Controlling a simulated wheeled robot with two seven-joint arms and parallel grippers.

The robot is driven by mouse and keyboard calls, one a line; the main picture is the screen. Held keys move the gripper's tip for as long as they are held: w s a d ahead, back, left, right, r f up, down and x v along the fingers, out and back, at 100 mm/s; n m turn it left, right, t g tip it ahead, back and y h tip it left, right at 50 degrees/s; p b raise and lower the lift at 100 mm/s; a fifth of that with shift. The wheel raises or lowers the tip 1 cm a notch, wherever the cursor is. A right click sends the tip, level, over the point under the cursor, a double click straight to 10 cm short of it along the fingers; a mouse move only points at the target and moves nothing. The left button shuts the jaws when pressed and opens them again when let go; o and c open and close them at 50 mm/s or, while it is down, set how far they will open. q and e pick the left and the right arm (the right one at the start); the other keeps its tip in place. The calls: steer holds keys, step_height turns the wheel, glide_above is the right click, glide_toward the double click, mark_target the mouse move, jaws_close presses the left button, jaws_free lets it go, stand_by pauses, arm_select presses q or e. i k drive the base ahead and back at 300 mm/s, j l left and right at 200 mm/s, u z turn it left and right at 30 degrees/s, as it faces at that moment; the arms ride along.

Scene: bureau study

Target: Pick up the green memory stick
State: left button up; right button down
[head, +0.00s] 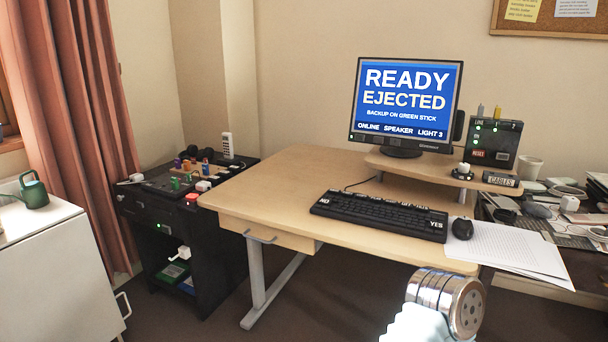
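A small green upright piece (175,184) stands on the black cabinet (150,210) at the left, among several small coloured pieces. It may be the green memory stick, but it is too small to tell. The monitor (406,100) on the desk reads "READY EJECTED" and "BACKUP ON GREEN STICK". A silver and white link of my arm shows at the bottom, right of centre, in front of the desk. No gripper fingers show, and neither gripper is in view.
The desk (290,185) bears a keyboard (380,214), a mouse (463,229) and papers (510,245). A black box with green lights (492,140) stands on the riser. A white table (50,255) with a green watering can (33,190) is at far left.

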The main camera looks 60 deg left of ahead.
mark_target(174, 180)
steer(key=j+z, duration=0.15)
steer(key=z, duration=0.25)
steer(key=k+j+z, duration=0.1)
steer(key=z, duration=0.35)
steer(key=k+j+z, duration=0.1)
steer(key=z, duration=0.3)
steer(key=k+z, duration=0.1)
steer(key=z, duration=0.35)
steer(key=k+j+z, duration=0.1)
steer(key=z, duration=0.3)
steer(key=k+u, duration=0.1)
steer(key=k, duration=0.4)
steer(key=k+j+u, duration=0.15)
steer(key=k, duration=0.3)
steer(key=k+j+u, duration=0.1)
steer(key=k, duration=0.35)
steer(key=k+j+u, duration=0.15)
steer(key=k, duration=0.35)
